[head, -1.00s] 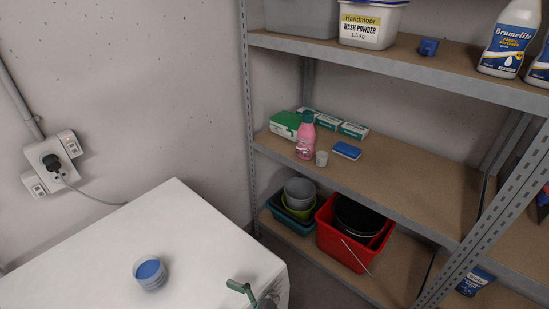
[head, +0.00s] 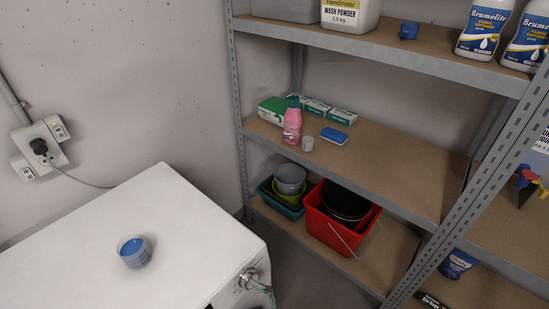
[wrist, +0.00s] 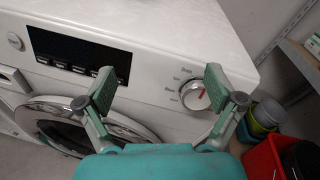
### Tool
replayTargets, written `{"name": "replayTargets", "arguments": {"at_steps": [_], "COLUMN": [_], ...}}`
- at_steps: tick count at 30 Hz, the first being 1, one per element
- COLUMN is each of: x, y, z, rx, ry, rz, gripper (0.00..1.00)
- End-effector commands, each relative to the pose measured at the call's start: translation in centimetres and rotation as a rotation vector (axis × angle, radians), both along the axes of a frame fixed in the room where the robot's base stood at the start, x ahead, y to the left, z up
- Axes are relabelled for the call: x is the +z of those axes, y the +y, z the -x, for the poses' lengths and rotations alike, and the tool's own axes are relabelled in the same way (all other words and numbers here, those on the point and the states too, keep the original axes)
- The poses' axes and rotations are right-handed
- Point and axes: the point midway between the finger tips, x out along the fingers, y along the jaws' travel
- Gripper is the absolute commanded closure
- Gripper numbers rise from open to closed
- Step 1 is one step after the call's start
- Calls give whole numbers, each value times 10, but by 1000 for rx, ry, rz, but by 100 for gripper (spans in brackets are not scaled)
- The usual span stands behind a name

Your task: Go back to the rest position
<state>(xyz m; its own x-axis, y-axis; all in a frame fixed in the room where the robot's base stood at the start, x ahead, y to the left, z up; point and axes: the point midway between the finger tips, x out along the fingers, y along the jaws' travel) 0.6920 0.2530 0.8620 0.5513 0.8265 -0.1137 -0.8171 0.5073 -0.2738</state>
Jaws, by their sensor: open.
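My gripper (wrist: 160,86) is open and empty in the wrist view, its two green fingers spread wide in front of a white washing machine (wrist: 150,95). The machine's round silver dial (wrist: 194,95), with a red mark, shows just left of the right fingertip; I cannot tell whether they touch. In the head view, a small part of my gripper shows at the bottom edge by the front of the washing machine (head: 110,215). The dial (head: 249,279) shows there too. The machine's round door (wrist: 75,125) is partly hidden behind my gripper.
A cup with blue contents (head: 134,251) stands on the machine. Metal shelving (head: 390,180) to the right holds a pink bottle (head: 292,126), a blue sponge (head: 334,135) and a red bucket (head: 325,228). A wall socket (head: 40,147) is at left.

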Motion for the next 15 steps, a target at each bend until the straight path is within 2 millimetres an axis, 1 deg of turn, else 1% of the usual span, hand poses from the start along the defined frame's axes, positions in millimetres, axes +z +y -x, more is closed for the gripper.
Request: {"name": "replayTargets", "arguments": {"at_steps": [1,5,8,12,15], "x": [-8,-28,-45,-65,-72], "y": [-9,-34,-62,-107,-138], "z": [4,16,31,60,84], "rx": [-26,-96,-159,-230,-253], "ry": [-24,-114,-207,-361,-466], "rz": [39,177,334,617,831], "gripper": [7,7,7,7,7]}}
